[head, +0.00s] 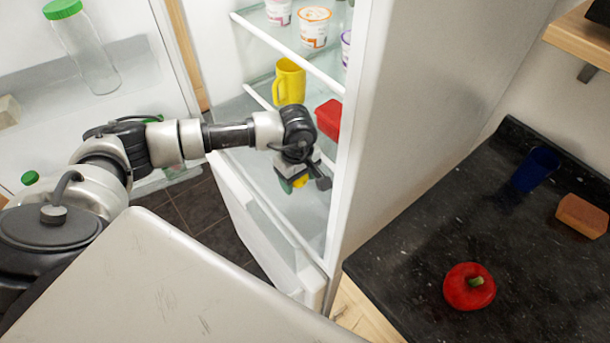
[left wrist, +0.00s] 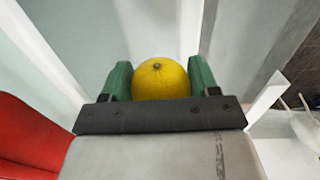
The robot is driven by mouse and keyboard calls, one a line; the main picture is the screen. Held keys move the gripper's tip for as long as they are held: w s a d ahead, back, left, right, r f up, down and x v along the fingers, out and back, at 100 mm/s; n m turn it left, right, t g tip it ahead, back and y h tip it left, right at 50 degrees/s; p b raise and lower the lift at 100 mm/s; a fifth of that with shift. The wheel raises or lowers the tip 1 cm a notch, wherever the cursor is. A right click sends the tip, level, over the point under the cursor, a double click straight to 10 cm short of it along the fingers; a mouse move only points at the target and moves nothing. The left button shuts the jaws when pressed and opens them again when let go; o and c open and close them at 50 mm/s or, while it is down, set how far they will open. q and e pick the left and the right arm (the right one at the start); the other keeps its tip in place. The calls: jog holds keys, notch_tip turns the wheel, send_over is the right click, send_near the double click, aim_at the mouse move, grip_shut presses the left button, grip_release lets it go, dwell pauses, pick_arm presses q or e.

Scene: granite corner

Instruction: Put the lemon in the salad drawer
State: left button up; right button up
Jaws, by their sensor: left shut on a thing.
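My left gripper (head: 294,184) reaches into the open fridge (head: 350,130), low in front of the shelves. It is shut on the yellow lemon (head: 301,181), which is mostly hidden by the gripper in the head view. In the left wrist view the lemon (left wrist: 161,78) sits between the two green fingers, with its stem spot showing. A pale drawer front (head: 262,230), seemingly the salad drawer, is at the bottom of the fridge below the gripper. How far it is open I cannot tell. My right gripper is not in view.
A yellow mug (head: 290,82) and a red box (head: 329,119) stand on the shelf near my gripper. Yogurt cups (head: 313,27) are above. The open fridge door (head: 90,60) holds a green-capped bottle (head: 82,45).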

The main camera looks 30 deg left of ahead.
pick_arm(q)
jog(key=b, duration=0.4)
send_over(300, 215)
notch_tip(300, 215, down, 4)
jog(key=f, duration=0.1)
notch_tip(300, 215, down, 5)
jog(key=shift+f+p, duration=0.1)
jog(key=shift+p, duration=0.5)
notch_tip(300, 215, down, 4)
jog(key=shift+f, duration=0.15)
jog(key=shift+f, duration=0.25)
jog(key=o, duration=1)
jog(key=shift+r, duration=0.1)
jog(key=shift+c, duration=0.2)
